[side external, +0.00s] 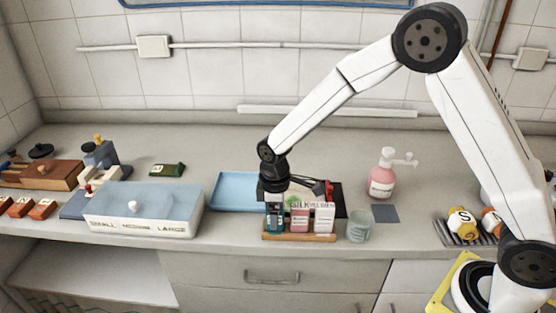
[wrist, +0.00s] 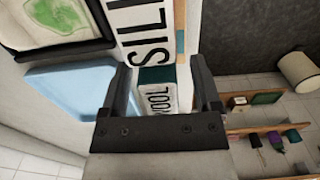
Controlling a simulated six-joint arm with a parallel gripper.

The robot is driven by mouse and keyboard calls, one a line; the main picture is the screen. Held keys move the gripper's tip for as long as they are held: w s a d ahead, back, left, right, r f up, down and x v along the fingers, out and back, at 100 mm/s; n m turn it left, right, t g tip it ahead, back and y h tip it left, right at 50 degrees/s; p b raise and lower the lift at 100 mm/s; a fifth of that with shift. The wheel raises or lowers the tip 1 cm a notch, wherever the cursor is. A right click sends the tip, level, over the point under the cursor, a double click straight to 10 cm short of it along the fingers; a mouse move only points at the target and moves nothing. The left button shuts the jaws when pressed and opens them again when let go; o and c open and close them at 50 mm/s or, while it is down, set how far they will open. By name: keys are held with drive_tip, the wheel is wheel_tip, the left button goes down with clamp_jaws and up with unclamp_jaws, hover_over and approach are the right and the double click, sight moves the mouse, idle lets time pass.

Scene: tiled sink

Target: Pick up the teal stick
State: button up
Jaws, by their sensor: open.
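A small teal item (side external: 275,222) stands at the left end of a wooden rack (side external: 300,237) on the counter, partly hidden by my gripper. A pink item (side external: 299,217) and a white item (side external: 324,217) stand beside it in the rack. My gripper (side external: 275,208) points down at the rack's left end. In the wrist view my gripper (wrist: 161,68) is open, with a teal patch (wrist: 156,75) and a white label reading "WOOL" (wrist: 157,98) between its fingers. I cannot tell whether the fingers touch anything, or whether the teal patch is the stick.
A blue tray (side external: 232,190) lies behind the rack to the left. A glass cup (side external: 359,226) stands close at its right, and a pink soap dispenser (side external: 382,178) behind that. A large blue-grey box (side external: 143,208) stands left. The counter's front edge is close to the rack.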

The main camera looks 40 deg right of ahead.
idle(0.3)
clamp_jaws()
drive_tip(key=shift+r, duration=0.1)
drive_tip(key=shift+r, duration=4.95)
